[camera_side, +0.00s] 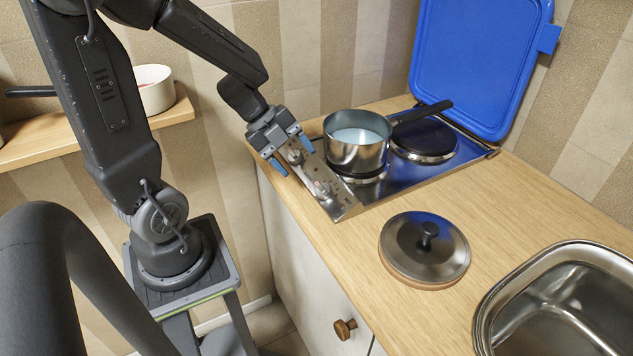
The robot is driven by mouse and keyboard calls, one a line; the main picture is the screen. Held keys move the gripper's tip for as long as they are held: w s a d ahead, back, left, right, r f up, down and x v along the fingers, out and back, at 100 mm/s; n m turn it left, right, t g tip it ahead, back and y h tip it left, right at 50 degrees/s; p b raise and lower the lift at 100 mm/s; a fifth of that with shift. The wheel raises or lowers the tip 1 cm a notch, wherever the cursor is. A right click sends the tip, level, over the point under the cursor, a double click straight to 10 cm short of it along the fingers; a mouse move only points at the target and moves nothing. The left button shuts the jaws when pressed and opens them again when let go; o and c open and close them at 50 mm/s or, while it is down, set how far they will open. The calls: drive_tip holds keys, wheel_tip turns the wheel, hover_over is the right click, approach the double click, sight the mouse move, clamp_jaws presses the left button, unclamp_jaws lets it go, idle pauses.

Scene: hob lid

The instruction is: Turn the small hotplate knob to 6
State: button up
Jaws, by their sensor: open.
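The hob (350,207) is set in the wooden worktop, with a metal control strip along its front edge. Two knobs sit on the strip: a far knob (295,157) and a near knob (323,190). I cannot tell from here which one serves the small hotplate, and the dial marks are too small to read. My gripper (293,156) is open at the far knob, its blue-tipped fingers on either side of it. I cannot tell whether they touch it. A steel saucepan (356,156) with pale liquid stands on one hotplate; the other hotplate (424,138) is bare.
The blue hob lid (480,60) stands raised at the back. The saucepan's dark handle (422,112) reaches over the bare hotplate. A pan lid (425,248) lies on the worktop (520,195), near a steel sink (565,305). A shelf (50,138) holds a white-and-red pan (155,90).

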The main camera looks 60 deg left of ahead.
sight(319, 183)
drive_tip(key=x, duration=0.8)
drive_tip(key=shift+r, duration=0.1)
drive_tip(key=shift+c, duration=0.4)
drive_tip(key=c, duration=0.8)
drive_tip(key=m+g, duration=0.1)
drive_tip(key=m, duration=0.3)
drive_tip(key=shift+w+r+m+g, duration=0.1)
drive_tip(key=shift+w+m+g, duration=0.05)
drive_tip(key=shift+m+g, duration=0.2)
drive_tip(key=o, duration=0.9)
drive_tip(key=shift+y, duration=0.3)
drive_tip(key=v, duration=1.3)
drive_tip(key=shift+a+r, duration=0.2)
drive_tip(key=shift+r, duration=0.15)
drive_tip(key=shift+c, duration=0.3)
